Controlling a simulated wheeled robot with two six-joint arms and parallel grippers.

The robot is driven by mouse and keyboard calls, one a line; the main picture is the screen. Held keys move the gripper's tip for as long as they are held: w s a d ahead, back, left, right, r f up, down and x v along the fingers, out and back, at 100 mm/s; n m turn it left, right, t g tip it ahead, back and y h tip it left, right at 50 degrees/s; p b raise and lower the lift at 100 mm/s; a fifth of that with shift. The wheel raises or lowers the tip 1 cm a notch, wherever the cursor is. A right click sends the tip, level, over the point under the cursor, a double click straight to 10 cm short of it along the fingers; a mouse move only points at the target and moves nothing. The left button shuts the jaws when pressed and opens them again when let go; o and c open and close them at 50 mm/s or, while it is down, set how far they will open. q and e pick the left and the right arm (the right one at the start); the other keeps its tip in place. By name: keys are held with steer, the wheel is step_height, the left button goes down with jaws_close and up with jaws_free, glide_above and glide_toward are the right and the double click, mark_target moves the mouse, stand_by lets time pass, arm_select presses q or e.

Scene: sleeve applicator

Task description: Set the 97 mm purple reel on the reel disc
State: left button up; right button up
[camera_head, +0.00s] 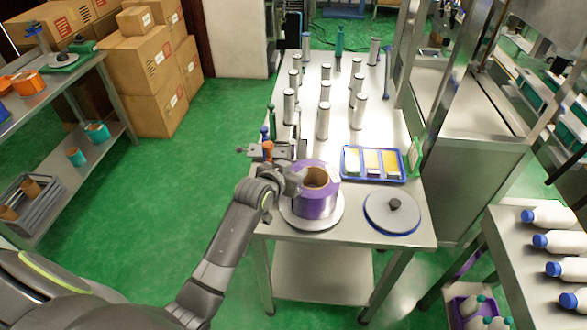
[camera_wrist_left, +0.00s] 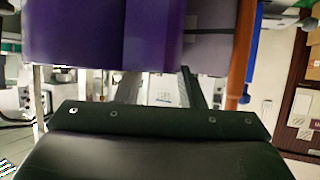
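The purple reel (camera_head: 315,203), with a brown core, is upright over the pale round reel disc (camera_head: 333,222) near the table's front left. I cannot tell whether it rests on the disc or hangs just above it. My left gripper (camera_head: 297,182) is at the reel's upper left rim and appears shut on it. In the left wrist view the reel (camera_wrist_left: 100,35) fills the upper left, and the ends of the fingers (camera_wrist_left: 165,85) are hidden behind it. My right gripper is not in view.
A blue tray (camera_head: 345,178) with coloured contents lies behind and right of the reel. A blue-rimmed round plate with a black knob (camera_head: 393,212) lies at the front right. Several upright pale cylinders (camera_head: 323,122) stand farther back. Orange and grey hardware (camera_head: 268,150) stands left of the reel.

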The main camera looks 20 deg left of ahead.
arm_select(q)
steer(key=shift+o, duration=1)
steer(key=shift+s, duration=0.1)
steer(key=v, duration=1.2)
steer(key=shift+b, duration=0.4)
